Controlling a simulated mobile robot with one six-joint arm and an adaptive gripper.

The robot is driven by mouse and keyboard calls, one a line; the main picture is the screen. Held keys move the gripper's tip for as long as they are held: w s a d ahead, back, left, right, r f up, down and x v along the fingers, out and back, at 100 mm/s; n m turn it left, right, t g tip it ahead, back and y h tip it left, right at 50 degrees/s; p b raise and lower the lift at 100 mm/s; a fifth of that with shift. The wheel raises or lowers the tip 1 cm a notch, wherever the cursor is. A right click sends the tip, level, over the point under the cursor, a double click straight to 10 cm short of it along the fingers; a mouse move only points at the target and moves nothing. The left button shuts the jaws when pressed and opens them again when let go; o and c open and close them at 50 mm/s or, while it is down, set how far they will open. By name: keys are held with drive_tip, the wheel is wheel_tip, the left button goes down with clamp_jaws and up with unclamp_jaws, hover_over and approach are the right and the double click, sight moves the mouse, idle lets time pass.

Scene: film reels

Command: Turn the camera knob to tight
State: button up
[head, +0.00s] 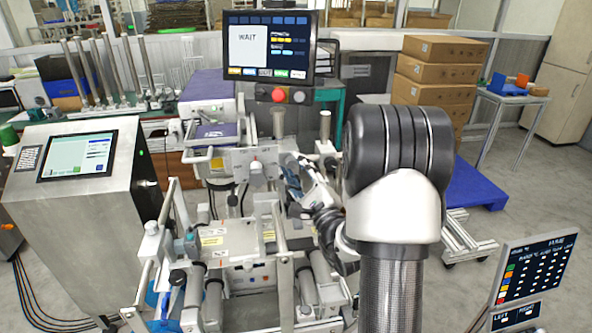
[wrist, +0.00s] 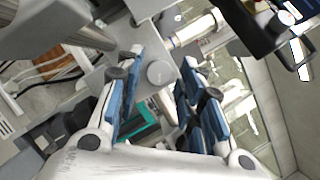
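A pale round knob (head: 257,172) sits on the front of a grey plate on the machine in the middle of the head view. In the wrist view a grey round knob (wrist: 160,74) shows between and beyond my fingertips. My gripper (head: 287,175) is just right of the knob in the head view. In the wrist view my gripper (wrist: 161,58) has its two blue-padded fingers spread wide, with nothing held. The fingers appear apart from the knob. The knob's markings are too small to read.
A screen reading "WAIT" (head: 268,48) stands above the machine, with a red button (head: 277,95) below it. Metal posts and rollers surround the plate. A control cabinet (head: 75,215) stands at left and a small display (head: 530,270) at lower right. Boxes (head: 435,70) are stacked behind.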

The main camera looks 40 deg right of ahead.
drive_tip(key=shift+o, duration=0.7)
drive_tip(key=shift+f, duration=0.1)
